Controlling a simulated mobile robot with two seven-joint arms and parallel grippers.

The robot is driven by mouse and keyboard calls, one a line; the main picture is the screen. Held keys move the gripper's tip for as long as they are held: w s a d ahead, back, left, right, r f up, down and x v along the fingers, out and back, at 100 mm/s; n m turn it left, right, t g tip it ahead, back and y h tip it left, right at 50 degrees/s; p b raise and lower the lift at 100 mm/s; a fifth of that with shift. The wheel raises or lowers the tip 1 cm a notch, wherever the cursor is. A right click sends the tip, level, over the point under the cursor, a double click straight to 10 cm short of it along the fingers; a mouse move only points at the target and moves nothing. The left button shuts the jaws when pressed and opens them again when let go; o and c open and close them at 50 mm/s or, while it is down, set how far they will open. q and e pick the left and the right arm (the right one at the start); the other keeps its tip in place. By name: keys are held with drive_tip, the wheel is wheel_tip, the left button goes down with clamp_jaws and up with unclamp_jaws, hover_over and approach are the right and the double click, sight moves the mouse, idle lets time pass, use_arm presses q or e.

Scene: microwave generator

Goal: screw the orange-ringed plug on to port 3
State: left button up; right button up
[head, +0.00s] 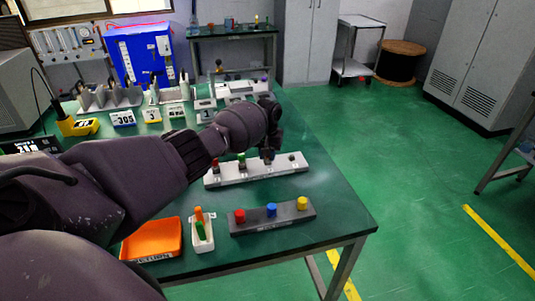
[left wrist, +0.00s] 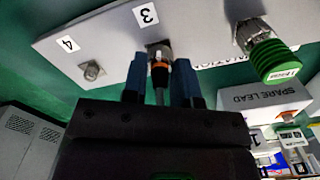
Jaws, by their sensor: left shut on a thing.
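My left gripper (head: 270,156) is over the light grey port panel (head: 258,174) in the head view. In the left wrist view its two blue fingers (left wrist: 158,82) are shut on the orange-ringed plug (left wrist: 158,72), one on each side. The plug's metal end is at port 3 (left wrist: 158,48), in line with it and seemingly touching. I cannot tell how far it is threaded on. A dark cable runs back from the plug. Port 4 (left wrist: 92,70) is bare. A green plug (left wrist: 270,55) sits on the neighbouring port. My right gripper is not in view.
A dark block with red, blue and yellow knobs (head: 272,222) lies nearer the front edge. An orange tray (head: 152,240) and a small white holder (head: 201,232) stand to its left. A spare lead box (left wrist: 265,105) shows near the panel. The table's right side is clear.

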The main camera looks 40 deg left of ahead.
use_arm(q)
drive_tip(key=m, duration=0.5)
drive_tip(key=shift+m, duration=0.4)
drive_tip(key=m, duration=0.2)
drive_tip(key=shift+m, duration=0.3)
drive_tip(key=m, duration=0.6)
drive_tip(key=shift+m+b, duration=0.3)
drive_tip(key=shift+b, duration=0.1)
drive_tip(key=shift+m, duration=0.8)
drive_tip(key=o, duration=0.9)
drive_tip(key=shift+o, duration=0.2)
